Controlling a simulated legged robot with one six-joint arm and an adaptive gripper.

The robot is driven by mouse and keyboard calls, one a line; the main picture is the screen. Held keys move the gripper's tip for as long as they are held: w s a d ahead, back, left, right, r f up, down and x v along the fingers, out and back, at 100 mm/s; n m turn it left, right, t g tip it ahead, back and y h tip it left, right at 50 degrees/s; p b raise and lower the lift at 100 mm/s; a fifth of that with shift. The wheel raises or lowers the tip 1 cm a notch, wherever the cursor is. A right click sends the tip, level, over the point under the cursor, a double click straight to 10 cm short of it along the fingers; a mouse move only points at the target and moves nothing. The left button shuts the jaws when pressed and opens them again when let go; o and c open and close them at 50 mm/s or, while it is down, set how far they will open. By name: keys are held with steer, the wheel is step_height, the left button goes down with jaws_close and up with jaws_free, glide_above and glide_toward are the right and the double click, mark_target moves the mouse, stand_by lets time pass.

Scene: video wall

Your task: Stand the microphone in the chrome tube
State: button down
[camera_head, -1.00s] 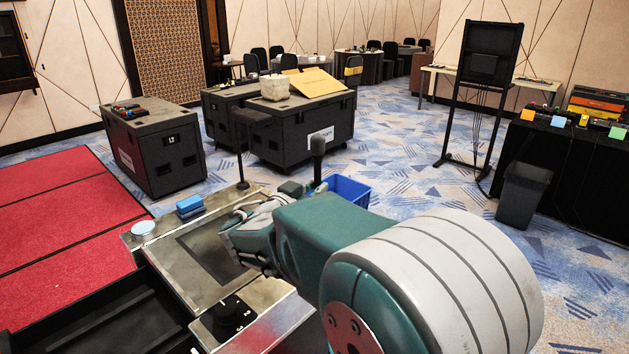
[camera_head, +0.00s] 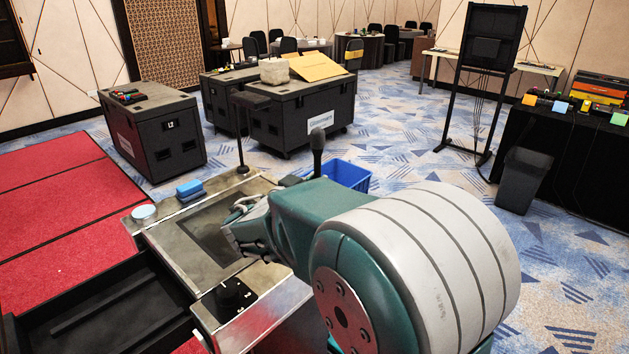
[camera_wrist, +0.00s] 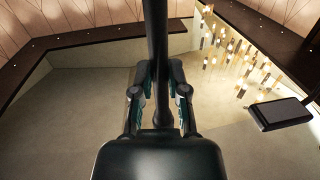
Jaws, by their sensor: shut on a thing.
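In the wrist view my gripper (camera_wrist: 159,80) has its two fingers on either side of a dark slim rod, the microphone (camera_wrist: 156,35), and is shut on it. The rod runs from between the fingers to the top edge of the picture. In the head view the microphone (camera_head: 317,140) stands upright, its dark head showing above my teal arm. Its lower part and the grip on it are hidden behind the arm. I cannot make out the chrome tube in either view; my arm covers part of the counter (camera_head: 165,245).
A dark pole with a flat top (camera_head: 250,100) rises from the counter's far edge.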

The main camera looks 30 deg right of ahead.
steer(key=shift+f, duration=1.3)
steer(key=c, duration=0.6)
jaws_free()
steer(key=shift+o, duration=0.2)
steer(key=v, duration=1.2)
steer(key=shift+f, duration=0.15)
